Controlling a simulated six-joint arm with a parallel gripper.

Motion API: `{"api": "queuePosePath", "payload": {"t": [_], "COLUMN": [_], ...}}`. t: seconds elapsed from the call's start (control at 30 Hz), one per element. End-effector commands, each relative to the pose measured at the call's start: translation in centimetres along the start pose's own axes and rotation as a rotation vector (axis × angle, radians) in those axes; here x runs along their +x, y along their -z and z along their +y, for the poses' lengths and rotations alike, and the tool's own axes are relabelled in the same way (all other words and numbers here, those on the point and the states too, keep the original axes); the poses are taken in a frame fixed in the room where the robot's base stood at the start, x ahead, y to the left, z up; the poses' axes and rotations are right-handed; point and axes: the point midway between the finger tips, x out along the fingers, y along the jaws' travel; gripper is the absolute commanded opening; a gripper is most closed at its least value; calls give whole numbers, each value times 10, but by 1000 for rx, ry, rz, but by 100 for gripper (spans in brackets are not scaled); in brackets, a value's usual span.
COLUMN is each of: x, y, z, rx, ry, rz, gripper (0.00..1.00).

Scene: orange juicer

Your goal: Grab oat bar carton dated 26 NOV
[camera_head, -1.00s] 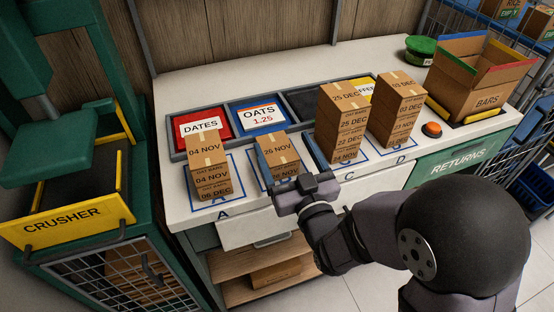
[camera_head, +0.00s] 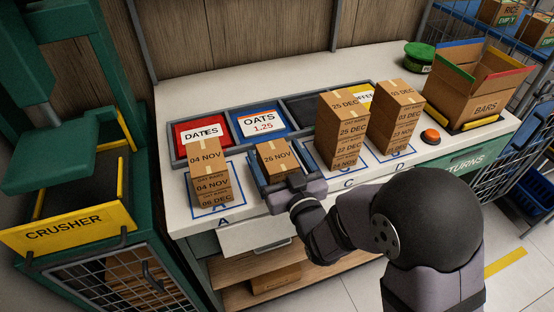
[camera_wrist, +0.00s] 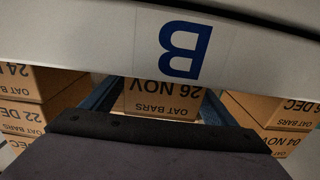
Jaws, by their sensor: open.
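The brown oat bar carton dated 26 NOV (camera_head: 274,157) sits at spot B on the white counter, between stacks A and C. In the wrist view the carton (camera_wrist: 162,98) appears upside down, with its date and OAT BARS label readable. My gripper (camera_head: 279,173) is at the front of the carton, its jaws open. In the wrist view the blue-grey fingers stand on the left and right sides of the carton; I cannot tell whether they touch it. The gripper hides the carton's lower front in the head view.
Stack A (camera_head: 208,175) stands left, and taller stacks C (camera_head: 342,130) and D (camera_head: 397,115) stand close on the right. Behind are the DATES bin (camera_head: 184,146) and OATS bin (camera_head: 246,112). An open BARS box (camera_head: 480,100) and orange button (camera_head: 431,134) are farther right.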

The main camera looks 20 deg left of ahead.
Motion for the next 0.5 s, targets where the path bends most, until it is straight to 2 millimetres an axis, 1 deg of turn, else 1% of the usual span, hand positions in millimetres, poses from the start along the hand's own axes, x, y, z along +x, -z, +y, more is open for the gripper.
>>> {"api": "queuePosePath", "payload": {"t": [0.03,0.07,0.23,0.33,0.5], "x": [7,11,27,31,32], "y": [5,5,3,3,2], "z": [-1,-2,-1,-1,-1], "rx": [0,0,0,0,0], "ry": [1,1,1,1,1], "rz": [1,0,0,0,0], "gripper": [80,80,80,80,80]}}
